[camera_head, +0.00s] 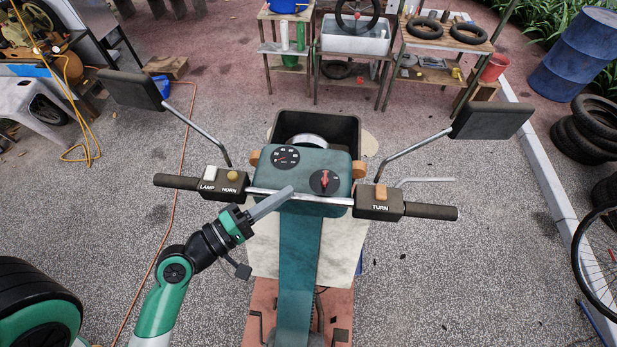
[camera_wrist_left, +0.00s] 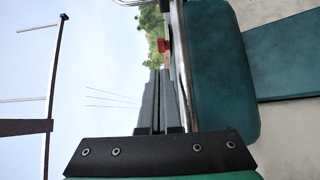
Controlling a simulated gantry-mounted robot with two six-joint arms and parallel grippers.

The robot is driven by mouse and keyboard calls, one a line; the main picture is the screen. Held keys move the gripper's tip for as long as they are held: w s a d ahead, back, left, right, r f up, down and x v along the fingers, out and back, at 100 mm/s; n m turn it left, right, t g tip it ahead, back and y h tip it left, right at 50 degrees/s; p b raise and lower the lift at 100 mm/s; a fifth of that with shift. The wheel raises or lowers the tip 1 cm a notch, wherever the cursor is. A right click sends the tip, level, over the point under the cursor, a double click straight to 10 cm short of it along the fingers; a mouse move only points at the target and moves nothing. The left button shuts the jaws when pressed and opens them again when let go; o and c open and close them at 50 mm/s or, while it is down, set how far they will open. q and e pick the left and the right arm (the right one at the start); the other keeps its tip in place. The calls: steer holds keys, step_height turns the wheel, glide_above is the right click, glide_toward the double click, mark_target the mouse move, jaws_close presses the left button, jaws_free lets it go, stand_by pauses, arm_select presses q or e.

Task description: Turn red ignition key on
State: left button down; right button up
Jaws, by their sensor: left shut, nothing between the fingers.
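The red ignition key (camera_head: 324,179) stands on a round black switch face on the right of the teal dashboard (camera_head: 300,207). In the left wrist view the red key (camera_wrist_left: 163,45) shows small, just beyond the fingertips. My left gripper (camera_head: 291,190) is shut and empty, its fingers pointing up and right at the handlebar and dashboard, to the left of the key and apart from it. Its fingers also show in the left wrist view (camera_wrist_left: 158,75), side by side beside the chrome bar. My right gripper is in neither view.
The chrome handlebar (camera_head: 330,199) crosses in front of the dashboard. A LAMP/HORN switch box (camera_head: 220,181) and a TURN switch box (camera_head: 379,203) sit on it. Mirrors (camera_head: 132,90) (camera_head: 491,121) stick out on both sides. A round gauge (camera_head: 286,158) is left of the key.

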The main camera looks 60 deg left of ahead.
mark_target(309, 183)
arm_select(q)
steer(key=w, duration=0.2)
steer(key=w+p, duration=0.1)
steer(key=w, duration=0.1)
steer(key=w+p, duration=0.1)
steer(key=w, duration=0.1)
steer(key=shift+w+a+r, duration=0.1)
steer(key=shift+a+r, duration=0.05)
steer(key=shift+a, duration=0.1)
steer(key=shift+w, duration=0.45)
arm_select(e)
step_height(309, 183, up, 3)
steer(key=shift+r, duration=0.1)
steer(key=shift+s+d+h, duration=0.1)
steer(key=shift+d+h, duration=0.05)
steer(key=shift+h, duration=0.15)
